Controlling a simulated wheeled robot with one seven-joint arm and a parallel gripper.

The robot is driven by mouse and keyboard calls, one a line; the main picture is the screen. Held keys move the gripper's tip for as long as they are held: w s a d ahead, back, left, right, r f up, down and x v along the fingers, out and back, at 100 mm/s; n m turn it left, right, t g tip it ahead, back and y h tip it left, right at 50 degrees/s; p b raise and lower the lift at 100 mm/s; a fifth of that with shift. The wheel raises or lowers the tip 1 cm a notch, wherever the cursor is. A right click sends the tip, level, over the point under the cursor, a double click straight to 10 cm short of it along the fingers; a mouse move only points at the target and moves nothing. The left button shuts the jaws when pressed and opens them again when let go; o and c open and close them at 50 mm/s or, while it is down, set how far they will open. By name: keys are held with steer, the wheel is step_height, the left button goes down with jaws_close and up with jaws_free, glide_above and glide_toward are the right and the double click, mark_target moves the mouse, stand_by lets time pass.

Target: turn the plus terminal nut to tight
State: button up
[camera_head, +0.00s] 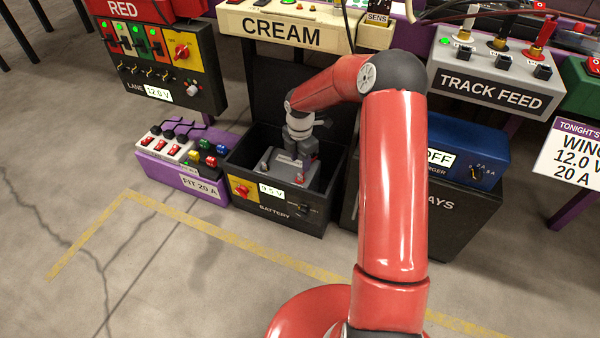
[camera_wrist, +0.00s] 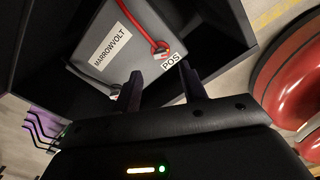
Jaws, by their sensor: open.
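The grey battery (camera_head: 268,163) sits inside an open black battery box (camera_head: 272,214). In the wrist view the battery (camera_wrist: 135,28) carries a MARROWVOLT label and a POS label (camera_wrist: 172,62). The plus terminal (camera_wrist: 159,53) is beside the POS label, at the end of a red cable (camera_wrist: 140,22). The nut is too small to make out clearly, and its tightness cannot be told. My gripper (camera_wrist: 163,78) is open and empty, its two fingers apart just short of the terminal. In the head view my gripper (camera_head: 304,148) is over the battery and its fingers are hard to make out.
The box walls stand close around the battery. A purple fuse unit (camera_head: 180,178) is left of the box and a blue charger (camera_head: 465,150) is to its right. The CREAM panel (camera_head: 285,28) overhangs behind. The floor (camera_head: 150,290) in front is clear.

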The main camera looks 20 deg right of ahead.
mark_target(300, 175)
step_height(300, 175, down, 6)
steer(key=shift+r+b, duration=0.15)
steer(key=shift+b, duration=0.35)
jaws_close()
